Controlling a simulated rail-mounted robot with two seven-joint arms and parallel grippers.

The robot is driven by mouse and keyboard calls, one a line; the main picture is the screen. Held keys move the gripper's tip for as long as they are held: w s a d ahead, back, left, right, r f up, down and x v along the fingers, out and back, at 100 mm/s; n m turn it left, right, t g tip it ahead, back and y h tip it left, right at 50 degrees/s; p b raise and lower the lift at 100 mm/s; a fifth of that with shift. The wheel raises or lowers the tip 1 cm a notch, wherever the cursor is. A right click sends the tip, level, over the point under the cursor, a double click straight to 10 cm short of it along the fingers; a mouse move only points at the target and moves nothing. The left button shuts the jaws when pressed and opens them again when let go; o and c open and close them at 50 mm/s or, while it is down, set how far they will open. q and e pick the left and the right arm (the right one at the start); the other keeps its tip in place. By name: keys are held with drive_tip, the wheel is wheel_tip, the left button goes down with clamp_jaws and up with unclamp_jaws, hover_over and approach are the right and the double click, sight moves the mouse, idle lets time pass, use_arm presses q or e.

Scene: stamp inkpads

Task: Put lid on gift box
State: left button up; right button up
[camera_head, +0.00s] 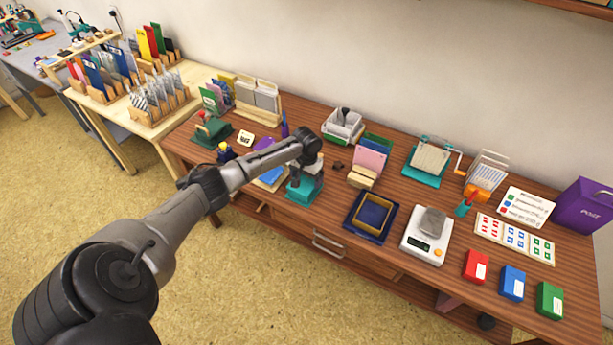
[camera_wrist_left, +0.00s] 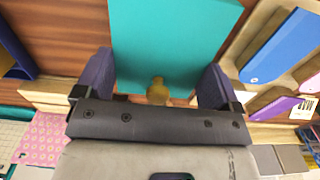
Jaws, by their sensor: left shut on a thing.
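My left gripper (camera_head: 304,168) is over the left middle of the desk, shut on a teal piece (camera_head: 303,190). My right gripper is not in view.
A white scale (camera_head: 420,249) stands right of the blue box. Behind it are a pink card in a wooden holder (camera_head: 369,160) and a teal-framed rack (camera_head: 429,160). Red, blue and green blocks (camera_head: 512,284) line the front right. A narrow strip of desk is bare between teal piece and blue box.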

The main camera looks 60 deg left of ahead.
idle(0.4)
use_arm(q)
drive_tip(key=shift+f+p, duration=0.2)
drive_tip(key=shift+p, duration=0.2)
idle(0.5)
drive_tip(key=o, duration=0.6)
drive_tip(key=shift+o, duration=0.2)
drive_tip(key=shift+r, duration=0.1)
drive_tip(key=shift+r+p, duration=1.85)
drive_tip(key=shift+p, duration=0.45)
drive_tip(key=shift+r+p, duration=1.6)
drive_tip(key=shift+p, duration=0.4)
